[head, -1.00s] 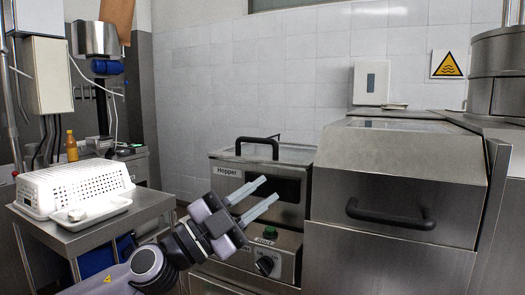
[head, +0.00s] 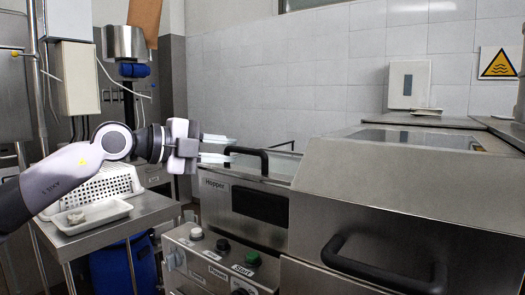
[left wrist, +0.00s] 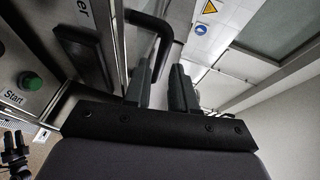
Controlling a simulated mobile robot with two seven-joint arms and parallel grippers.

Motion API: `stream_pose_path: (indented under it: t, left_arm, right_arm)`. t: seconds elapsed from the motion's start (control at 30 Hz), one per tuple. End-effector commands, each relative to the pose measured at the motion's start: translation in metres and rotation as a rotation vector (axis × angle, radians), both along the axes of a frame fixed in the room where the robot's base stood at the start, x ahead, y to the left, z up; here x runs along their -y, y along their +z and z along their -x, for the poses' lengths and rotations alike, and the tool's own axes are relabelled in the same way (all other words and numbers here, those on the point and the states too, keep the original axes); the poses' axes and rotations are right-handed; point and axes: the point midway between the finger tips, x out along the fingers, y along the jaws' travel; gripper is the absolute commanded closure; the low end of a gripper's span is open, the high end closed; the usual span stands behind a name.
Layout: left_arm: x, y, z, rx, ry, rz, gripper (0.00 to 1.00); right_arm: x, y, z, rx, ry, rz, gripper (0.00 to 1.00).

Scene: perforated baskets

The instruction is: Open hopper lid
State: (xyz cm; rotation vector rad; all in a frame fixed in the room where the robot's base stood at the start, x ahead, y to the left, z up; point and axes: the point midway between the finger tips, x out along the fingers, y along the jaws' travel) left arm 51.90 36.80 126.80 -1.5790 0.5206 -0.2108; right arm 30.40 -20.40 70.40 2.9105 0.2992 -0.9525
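The hopper (head: 218,198) is a steel box with a "Hopper" label and a dark front panel; its lid (head: 281,167) looks shut. A black bar handle (head: 262,154) stands up at the lid's front and shows in the left wrist view (left wrist: 160,24). My left gripper (head: 232,154) is open, its two pale fingers pointing right at the handle's left end. In the left wrist view, part of the handle shows beyond and between the fingertips (left wrist: 161,68); I cannot tell whether they touch. A small dark pronged shape (left wrist: 15,152) may be my right gripper.
A larger steel machine with a black handle (head: 375,268) stands close on the right. Below the hopper is a panel with a green Start button (head: 252,258). A white perforated basket (head: 98,188) and a tray (head: 92,217) sit on the left cart.

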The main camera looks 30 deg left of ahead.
Motion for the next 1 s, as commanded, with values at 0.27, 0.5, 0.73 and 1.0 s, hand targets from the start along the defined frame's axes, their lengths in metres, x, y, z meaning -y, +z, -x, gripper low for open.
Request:
stream_pose_path:
  t: [0.27, 0.5, 0.73, 1.0]
  left_arm:
    - [0.019, -0.003, -0.033, 0.001, -0.006, 0.003, 0.75]
    - [0.03, -0.009, -0.056, 0.002, -0.005, 0.002, 0.75]
    - [0.032, -0.012, -0.06, 0.002, -0.003, 0.001, 0.75]
    - [0.032, -0.012, -0.059, 0.002, -0.004, 0.001, 1.0]
  right_arm:
    - [-0.001, 0.013, 0.003, -0.007, 0.001, -0.001, 0.57]
    - [-0.001, 0.02, 0.003, -0.007, 0.0, -0.001, 0.57]
    - [-0.001, 0.02, 0.003, -0.008, 0.001, -0.002, 0.57]
    - [-0.001, 0.02, 0.003, -0.007, 0.0, -0.001, 0.57]
